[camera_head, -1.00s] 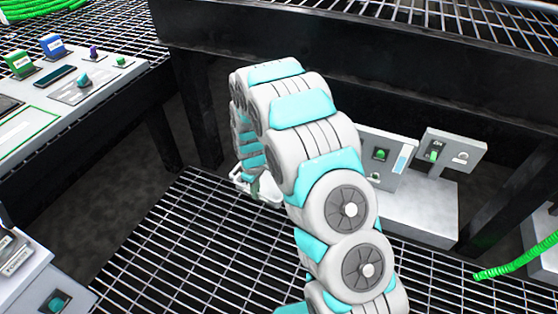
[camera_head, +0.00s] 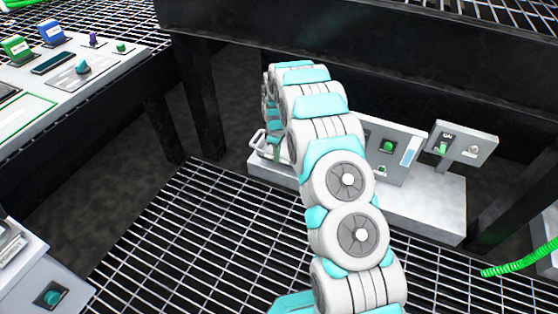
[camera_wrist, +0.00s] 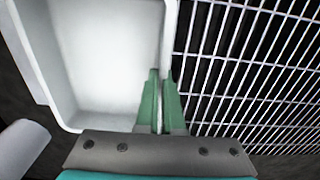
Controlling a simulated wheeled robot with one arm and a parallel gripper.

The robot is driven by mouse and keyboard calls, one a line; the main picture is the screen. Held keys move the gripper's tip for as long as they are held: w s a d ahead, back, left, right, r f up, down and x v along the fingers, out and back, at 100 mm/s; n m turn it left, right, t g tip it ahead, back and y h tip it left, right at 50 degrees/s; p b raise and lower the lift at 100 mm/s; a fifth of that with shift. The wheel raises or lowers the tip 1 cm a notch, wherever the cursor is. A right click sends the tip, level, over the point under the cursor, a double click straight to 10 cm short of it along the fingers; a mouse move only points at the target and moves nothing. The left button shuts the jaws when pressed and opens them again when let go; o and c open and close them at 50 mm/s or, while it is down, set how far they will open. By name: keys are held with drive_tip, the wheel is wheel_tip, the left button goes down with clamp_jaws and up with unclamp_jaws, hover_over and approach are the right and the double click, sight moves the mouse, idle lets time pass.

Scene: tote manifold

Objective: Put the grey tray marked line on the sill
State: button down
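A pale grey-white tray (camera_wrist: 105,60) fills the left of the wrist view; its inside looks empty and no marking is readable. My gripper (camera_wrist: 161,75) has its two green fingers close together on either side of the tray's right wall, and looks closed on it. In the head view the tray's rim (camera_head: 260,141) shows just left of my arm, near the left end of a low pale ledge (camera_head: 425,205). My arm hides most of the tray there. I cannot tell whether the tray touches the ledge, or whether this ledge is the sill.
Grey panels with green buttons (camera_head: 388,146) and a green switch (camera_head: 443,148) stand on the ledge. A dark beam (camera_head: 350,60) runs above. A control desk (camera_head: 90,75) is at left. Open grating (camera_head: 170,250) lies in front. A green hose (camera_head: 515,260) is at right.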

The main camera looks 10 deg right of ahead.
drive_tip(key=shift+w+d+f, duration=0.15)
drive_tip(key=shift+w+d, duration=0.35)
drive_tip(key=shift+w, duration=0.1)
wheel_tip(320, 180, down, 3)
drive_tip(key=shift+f+b, duration=0.15)
drive_tip(key=shift+b, duration=0.3)
drive_tip(key=c, duration=1.1)
unclamp_jaws()
drive_tip(key=shift+f, duration=0.1)
drive_tip(key=shift+o, duration=0.2)
wheel_tip(320, 180, up, 8)
drive_tip(key=shift+f+p, duration=0.15)
drive_tip(key=shift+p, duration=0.45)
